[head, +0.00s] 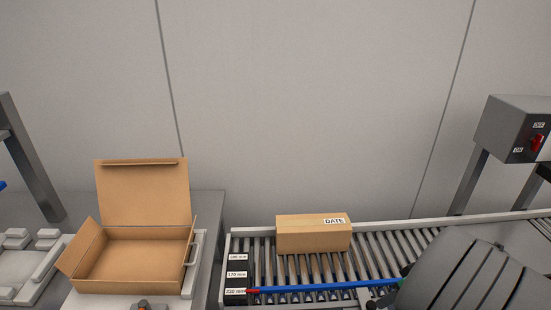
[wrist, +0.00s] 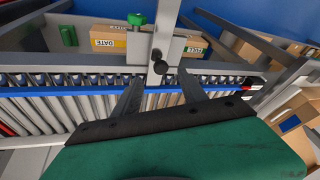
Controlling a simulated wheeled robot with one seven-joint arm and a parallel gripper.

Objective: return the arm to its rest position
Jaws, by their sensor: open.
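My gripper (wrist: 160,78) shows in the wrist view, its two dark fingers spread apart with nothing between them. The fingers point towards a blue rail (wrist: 60,90) along a roller conveyor. I cannot tell the exact gap between fingertips and rail. In the head view I cannot make out my gripper's fingers.
A closed carton (head: 312,235) marked DATE sits on the roller conveyor (head: 400,245). An open, empty carton (head: 135,262) stands on the left table. A grey switch box (head: 510,125) with a red switch is at right. A green knob (wrist: 137,19) shows beyond my fingers.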

